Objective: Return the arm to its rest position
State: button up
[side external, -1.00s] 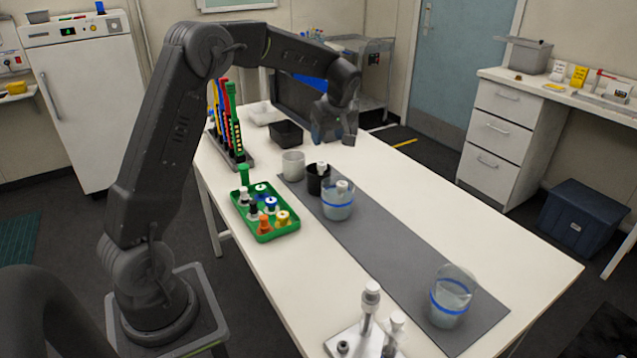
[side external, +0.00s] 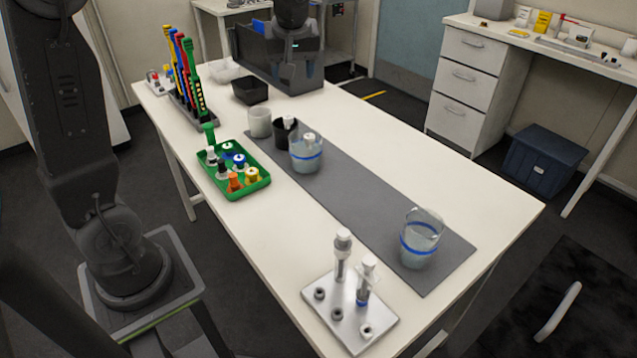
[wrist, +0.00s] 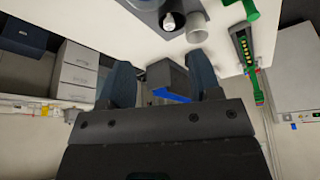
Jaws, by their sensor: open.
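My gripper (side external: 293,62) is at the top middle of the side external view, above the far end of the white table, in front of a dark bin-like box (side external: 255,52). In the wrist view its two dark fingers (wrist: 160,82) are spread apart with nothing held between them. The dark box with a blue item (wrist: 172,95) shows beyond the gap. The upper part of my arm runs out of the top of the side external view, so its full pose is hidden.
A grey mat (side external: 365,205) carries several cups, including a blue-banded beaker (side external: 421,240). A green tray (side external: 248,188) of capped bottles, a rack of coloured pipettes (side external: 188,90) and a metal tube holder (side external: 345,315) stand on the table.

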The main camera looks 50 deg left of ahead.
jog(key=s+d+f+m+t+h, duration=0.1)
jog(key=s+d+m, duration=0.5)
jog(key=s, duration=0.4)
jog(key=s+d+f+m+t+h, duration=0.1)
jog(key=s+d+m+t+h, duration=0.1)
jog(key=s+d+m, duration=0.4)
jog(key=s+d, duration=0.2)
jog(key=s, duration=0.2)
jog(key=shift+s+d+f+t, duration=0.15)
jog(key=shift+s+f+t, duration=0.15)
jog(key=shift+f, duration=0.05)
